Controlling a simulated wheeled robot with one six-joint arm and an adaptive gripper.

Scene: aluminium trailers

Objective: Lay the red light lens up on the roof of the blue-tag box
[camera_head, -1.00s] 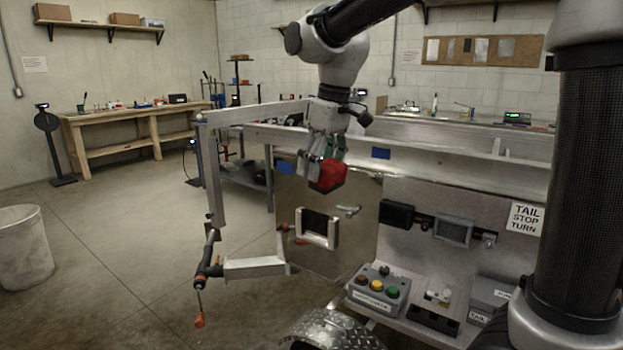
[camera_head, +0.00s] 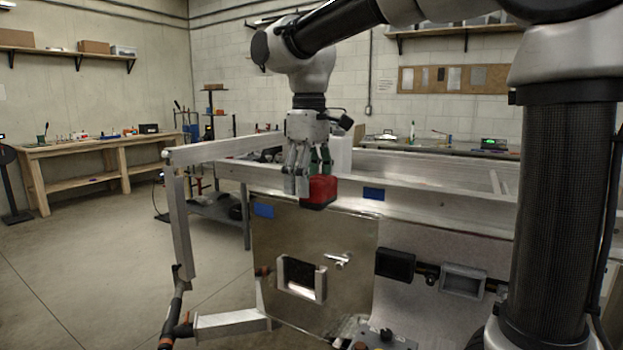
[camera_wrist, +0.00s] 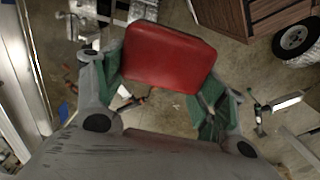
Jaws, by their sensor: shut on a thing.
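My gripper (camera_head: 307,182) is shut on the red light (camera_head: 320,189) and points down. The light is a red block with a dark lower edge, held in the air. In the head view it overlaps the top edge of the metal door panel (camera_head: 345,235). In the wrist view the light (camera_wrist: 169,57) sits between the green finger pads, its broad red face towards the camera, with floor behind it. Blue tags show on the panel's top left corner (camera_head: 264,210) and on the rail (camera_head: 373,193). I cannot tell which part is the blue-tag box or see its roof clearly.
An aluminium frame (camera_head: 215,149) with an upright post stands left of the panel. A black lamp (camera_head: 395,264) and a grey-framed lamp (camera_head: 464,281) are on the right. A wooden bench (camera_head: 95,165) stands far left. Open floor (camera_head: 85,250) lies at the left.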

